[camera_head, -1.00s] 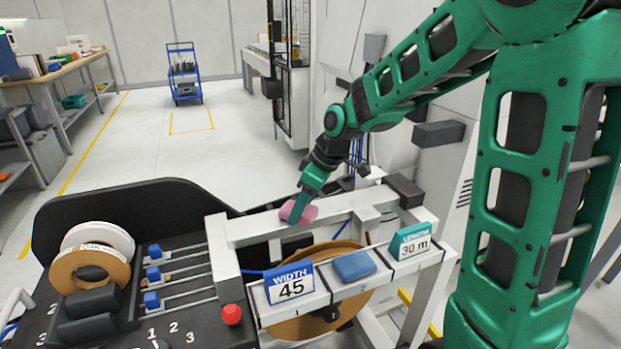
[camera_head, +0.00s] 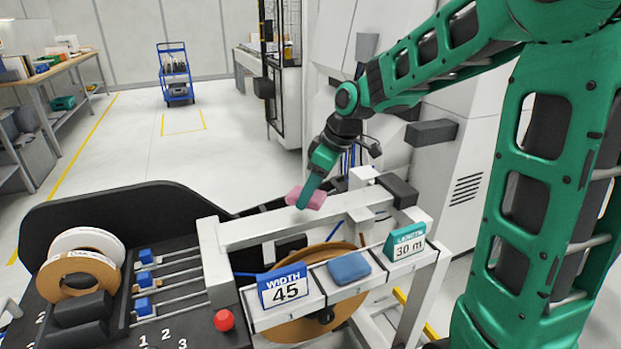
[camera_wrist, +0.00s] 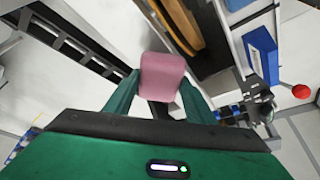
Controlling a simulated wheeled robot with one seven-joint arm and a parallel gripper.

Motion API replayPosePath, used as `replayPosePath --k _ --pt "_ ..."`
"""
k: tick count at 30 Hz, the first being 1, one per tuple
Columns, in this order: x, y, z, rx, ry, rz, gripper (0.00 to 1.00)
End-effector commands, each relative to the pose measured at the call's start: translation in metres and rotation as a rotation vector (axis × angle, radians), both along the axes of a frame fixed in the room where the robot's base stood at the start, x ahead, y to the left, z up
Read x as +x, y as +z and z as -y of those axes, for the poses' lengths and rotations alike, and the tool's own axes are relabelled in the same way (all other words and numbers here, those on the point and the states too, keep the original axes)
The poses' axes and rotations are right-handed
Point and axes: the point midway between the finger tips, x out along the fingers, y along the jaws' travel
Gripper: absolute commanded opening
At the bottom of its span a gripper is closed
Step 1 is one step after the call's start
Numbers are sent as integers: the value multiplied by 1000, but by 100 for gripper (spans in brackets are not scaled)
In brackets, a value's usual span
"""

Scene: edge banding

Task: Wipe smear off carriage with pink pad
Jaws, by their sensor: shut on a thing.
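The pink pad (camera_head: 294,194) is held between the fingers of my gripper (camera_head: 308,199). It looks a little above the pale beam of the machine, though the exact gap is hard to judge. In the wrist view the pink pad (camera_wrist: 162,78) sits between the two green fingertips (camera_wrist: 160,92). A pale beam (camera_head: 262,231) runs across the frame under the pad, with a white block (camera_head: 361,178) near its right end. I cannot tell which part is the carriage. I see no clear smear.
A blue pad (camera_head: 349,268) lies on the front ledge between the WIDTH 45 sign (camera_head: 285,287) and the teal LENGTH 30 m sign (camera_head: 408,243). A red knob (camera_head: 224,320) stands front left. A dark block (camera_head: 398,190) sits at the beam's right end. Banding rolls (camera_head: 78,276) stand left.

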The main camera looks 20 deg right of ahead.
Motion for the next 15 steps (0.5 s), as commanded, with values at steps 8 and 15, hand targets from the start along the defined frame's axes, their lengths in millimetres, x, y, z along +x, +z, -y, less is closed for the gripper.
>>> replayPosePath --k 8,15 --pt "0 26 -4 0 6 2 29" --pt "0 38 -5 -1 7 1 29"
